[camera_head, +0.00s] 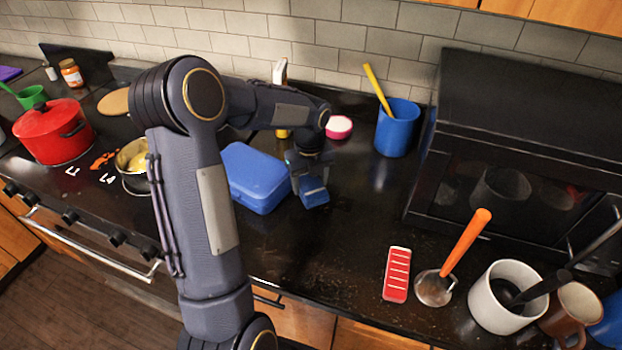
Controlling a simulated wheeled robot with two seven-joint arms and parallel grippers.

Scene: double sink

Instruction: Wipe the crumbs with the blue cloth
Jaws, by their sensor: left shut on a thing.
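My left gripper (311,182) reaches over the black counter from the left and points down beside a blue box. It is shut on the blue cloth (314,194), a small blue piece below its fingers at the counter surface. Whether the cloth presses on the counter is hard to tell. Faint pale specks that look like crumbs (345,268) are scattered on the dark counter in front of the cloth. My right gripper is not in view.
The blue box (254,178) stands just left of the gripper. A blue cup (397,128) stands behind, right. A black oven (530,110) bounds the right. The middle counter is clear.

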